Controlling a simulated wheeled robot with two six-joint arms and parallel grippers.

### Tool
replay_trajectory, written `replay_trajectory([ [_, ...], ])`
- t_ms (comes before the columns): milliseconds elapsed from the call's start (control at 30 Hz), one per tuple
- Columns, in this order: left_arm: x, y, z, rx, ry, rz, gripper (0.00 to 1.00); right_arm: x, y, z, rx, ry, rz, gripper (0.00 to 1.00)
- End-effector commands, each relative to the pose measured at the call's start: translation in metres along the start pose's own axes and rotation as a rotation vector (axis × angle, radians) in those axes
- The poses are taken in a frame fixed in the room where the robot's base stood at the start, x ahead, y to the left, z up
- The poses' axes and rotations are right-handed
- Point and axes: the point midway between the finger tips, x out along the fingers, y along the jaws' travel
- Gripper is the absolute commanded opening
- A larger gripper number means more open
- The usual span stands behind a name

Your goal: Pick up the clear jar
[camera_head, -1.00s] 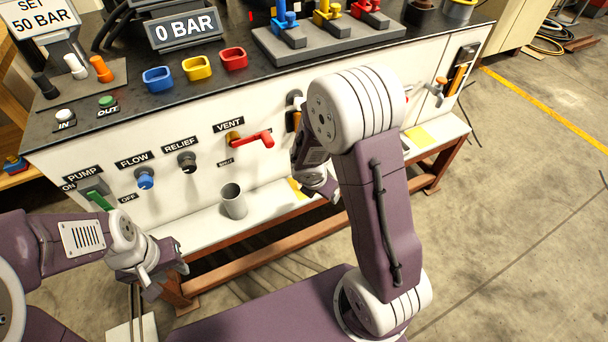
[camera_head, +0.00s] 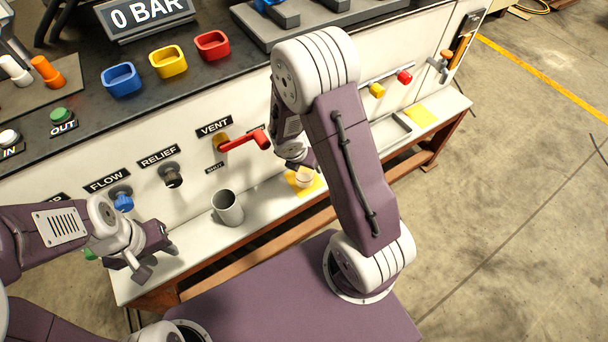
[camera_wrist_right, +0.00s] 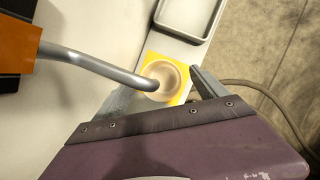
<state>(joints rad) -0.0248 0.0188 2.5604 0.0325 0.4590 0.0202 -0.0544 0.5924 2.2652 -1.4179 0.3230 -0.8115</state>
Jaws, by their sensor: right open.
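The clear jar (camera_head: 304,178) stands on a yellow square (camera_head: 317,187) on the low white shelf, partly beside my right arm in the head view. In the right wrist view the jar (camera_wrist_right: 163,75) shows from above as a pale round shape, with a grey bent bar crossing its near edge. My right gripper (camera_wrist_right: 160,92) is open, its fingers on either side of the jar's line of view; I see no contact. In the head view it is mostly hidden by its arm. My left gripper (camera_head: 157,262) looks open and empty at the shelf's left part.
A grey cup (camera_head: 227,208) stands on the shelf left of the jar. The red vent lever (camera_head: 245,140) juts out above. The grey bar (camera_wrist_right: 95,66) with an orange block (camera_wrist_right: 18,47) reaches over the jar. A grey tray (camera_wrist_right: 183,15) lies beyond it.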

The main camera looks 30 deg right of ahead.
Motion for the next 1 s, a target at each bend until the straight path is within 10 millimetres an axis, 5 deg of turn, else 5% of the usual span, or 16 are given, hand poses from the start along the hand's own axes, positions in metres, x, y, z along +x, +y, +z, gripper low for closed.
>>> replay_trajectory([
  [333, 0.037, -0.001, 0.004, 0.000, 0.000, 0.000, 0.36, 0.049, -0.002, -0.008, 0.001, 0.001, 0.000, 0.83],
  [633, 0.038, -0.001, 0.004, 0.000, 0.000, 0.000, 0.36, 0.054, -0.001, -0.006, 0.001, 0.001, 0.001, 0.83],
  [667, 0.038, -0.001, 0.004, 0.000, 0.000, 0.000, 0.36, 0.054, -0.001, -0.006, 0.001, 0.001, 0.001, 0.80],
  [900, 0.038, -0.001, 0.004, 0.000, 0.000, 0.000, 0.36, 0.054, -0.001, -0.006, 0.000, 0.000, 0.001, 0.13],
  [1000, 0.038, -0.001, 0.004, 0.000, 0.000, 0.000, 0.36, 0.053, -0.001, -0.005, 0.000, 0.000, 0.001, 0.13],
])
